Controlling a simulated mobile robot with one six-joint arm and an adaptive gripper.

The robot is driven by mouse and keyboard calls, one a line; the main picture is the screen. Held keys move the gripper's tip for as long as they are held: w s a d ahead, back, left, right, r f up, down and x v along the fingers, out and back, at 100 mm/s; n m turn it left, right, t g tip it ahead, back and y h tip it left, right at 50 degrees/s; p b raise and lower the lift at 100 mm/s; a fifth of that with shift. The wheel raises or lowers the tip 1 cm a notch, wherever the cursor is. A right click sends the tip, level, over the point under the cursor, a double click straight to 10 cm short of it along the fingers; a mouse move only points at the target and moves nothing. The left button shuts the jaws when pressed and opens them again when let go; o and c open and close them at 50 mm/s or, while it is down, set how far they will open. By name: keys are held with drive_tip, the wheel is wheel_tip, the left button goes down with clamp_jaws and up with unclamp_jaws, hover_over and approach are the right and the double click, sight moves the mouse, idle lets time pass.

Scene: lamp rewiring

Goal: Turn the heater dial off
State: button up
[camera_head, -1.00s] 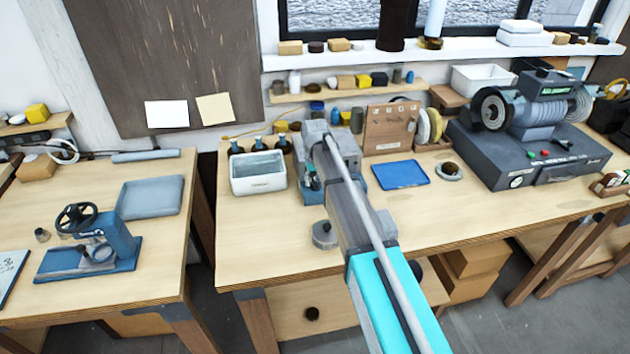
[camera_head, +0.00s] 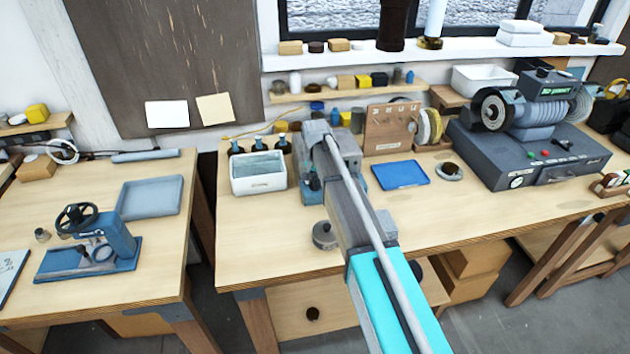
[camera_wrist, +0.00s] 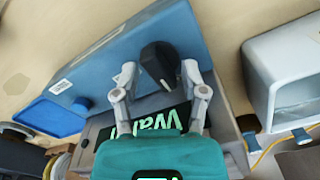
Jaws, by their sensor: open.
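The heater is a blue and grey box with a black dial (camera_wrist: 160,62) on its face, seen close up in the wrist view. A dark display with green lettering that seems to begin "Wa" (camera_wrist: 150,122) sits below the dial there, partly covered by my gripper. My gripper (camera_wrist: 158,72) is open, with one grey finger on each side of the dial. I cannot tell whether either finger touches it. In the head view my arm covers most of the heater and hides the dial and my fingertips.
A white open-topped box (camera_head: 258,173) stands left of the heater and also shows at the right of the wrist view (camera_wrist: 288,75). A blue tray (camera_head: 401,174) lies to the right. A bench grinder (camera_head: 535,125) stands farther right. The bench front is mostly clear.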

sight(315, 181)
drive_tip(key=m, duration=1.2)
drive_tip(key=shift+r+m, duration=0.1)
drive_tip(key=shift+m, duration=0.2)
wheel_tip(315, 181, up, 14)
drive_tip(key=p, duration=1.4)
drive_tip(key=s+d+f+n+b, duration=0.4)
drive_tip(key=s+d+f+b, duration=0.1)
drive_tip(key=s+d, duration=0.1)
drive_tip(key=s+d+f+n+b, duration=0.4)
drive_tip(key=s+d+f+b, duration=0.1)
drive_tip(key=s+d, duration=0.2)
drive_tip(key=s+d+f+n+b, duration=0.4)
drive_tip(key=s+d+f+b, duration=0.1)
drive_tip(key=s+d, duration=0.2)
drive_tip(key=shift+s+f, duration=0.15)
drive_tip(key=shift+s, duration=0.5)
drive_tip(key=shift+s+d+f+n+b, duration=0.5)
drive_tip(key=shift+s+d+n, duration=0.1)
drive_tip(key=shift+s, duration=0.2)
drive_tip(key=shift+s+d+r+n, duration=0.1)
drive_tip(key=shift+s+d+n, duration=0.3)
drive_tip(key=shift+s, duration=0.4)
drive_tip(key=shift+s+d+n, duration=0.35)
drive_tip(key=shift+s+n, duration=0.05)
drive_tip(key=shift+s, duration=0.35)
